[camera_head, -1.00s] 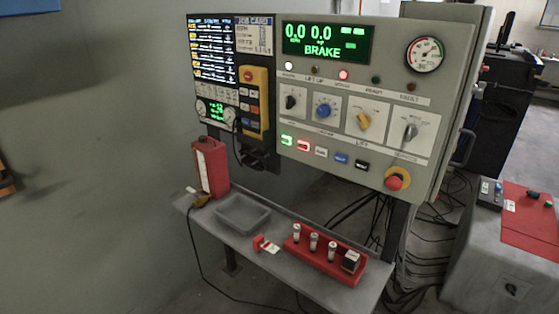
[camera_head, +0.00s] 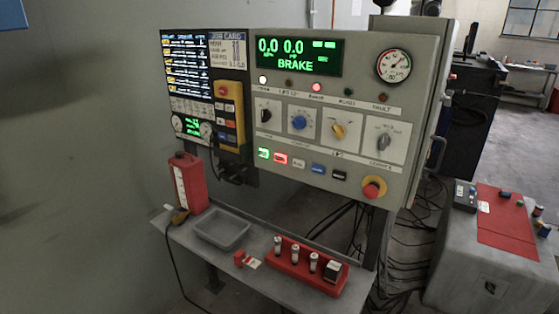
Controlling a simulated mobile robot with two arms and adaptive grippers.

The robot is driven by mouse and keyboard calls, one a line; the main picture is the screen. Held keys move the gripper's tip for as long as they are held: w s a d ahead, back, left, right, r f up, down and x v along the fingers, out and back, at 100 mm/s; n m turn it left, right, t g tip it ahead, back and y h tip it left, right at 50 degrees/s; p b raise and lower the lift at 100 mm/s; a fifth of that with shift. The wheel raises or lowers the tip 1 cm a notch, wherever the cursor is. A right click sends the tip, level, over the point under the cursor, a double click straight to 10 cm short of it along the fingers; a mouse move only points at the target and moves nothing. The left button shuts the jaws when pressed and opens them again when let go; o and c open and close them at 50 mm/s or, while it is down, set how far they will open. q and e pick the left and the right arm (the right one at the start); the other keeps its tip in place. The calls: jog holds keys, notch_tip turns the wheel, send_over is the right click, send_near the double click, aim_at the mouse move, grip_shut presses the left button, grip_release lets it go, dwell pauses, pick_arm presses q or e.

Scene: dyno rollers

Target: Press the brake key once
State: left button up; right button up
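A grey control panel stands over a narrow shelf. Its green display (camera_head: 300,56) reads 0.0, 0.0 and BRAKE. Below the knobs runs a row of small keys: a lit green key (camera_head: 263,153), a lit red key (camera_head: 281,159), a pale key (camera_head: 299,164), a blue key (camera_head: 318,169) and a black key (camera_head: 339,175). Their lettering is too small to read, so I cannot tell which one is the brake key. Above the knobs, a white lamp (camera_head: 263,80) and a red lamp (camera_head: 315,87) are lit. Neither of my grippers is in view.
A red emergency knob (camera_head: 373,188) sits at the panel's lower right. The shelf (camera_head: 205,249) holds a grey tray (camera_head: 222,242), a red canister (camera_head: 188,184) and a red rack (camera_head: 301,278). Cables hang behind it. A grey block (camera_head: 468,268) stands at right.

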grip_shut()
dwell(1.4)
